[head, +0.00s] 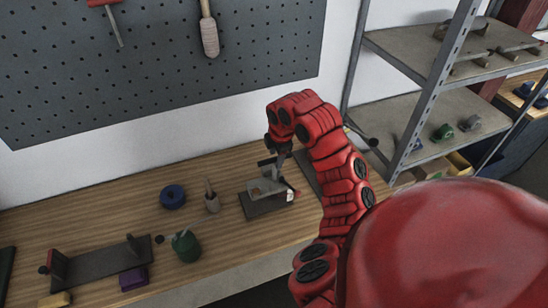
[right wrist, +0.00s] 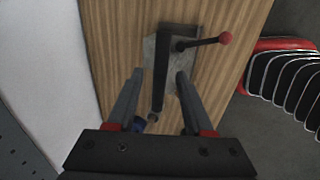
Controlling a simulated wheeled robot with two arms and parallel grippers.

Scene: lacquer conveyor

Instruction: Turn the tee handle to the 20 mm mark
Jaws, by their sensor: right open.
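A small grey bracket fixture (head: 265,187) stands on a dark base plate on the bench, below my right gripper (head: 279,152). In the right wrist view a dark bar (right wrist: 160,82) runs lengthwise between the fingers of my right gripper (right wrist: 160,72). The fingers are open, one on each side, with visible gaps to the bar. A dark lever with a red ball end (right wrist: 225,38) sticks out to the right beyond the fingertips. I cannot tell which of these parts is the tee handle. No 20 mm mark is legible. My left gripper is not in view.
The wooden bench (head: 110,205) also holds a blue ring (head: 173,196), a small pot with a wooden handle (head: 212,203), a green container (head: 186,246), a purple block (head: 133,279) and another dark fixture (head: 98,264). A metal shelf (head: 437,70) stands close on the right.

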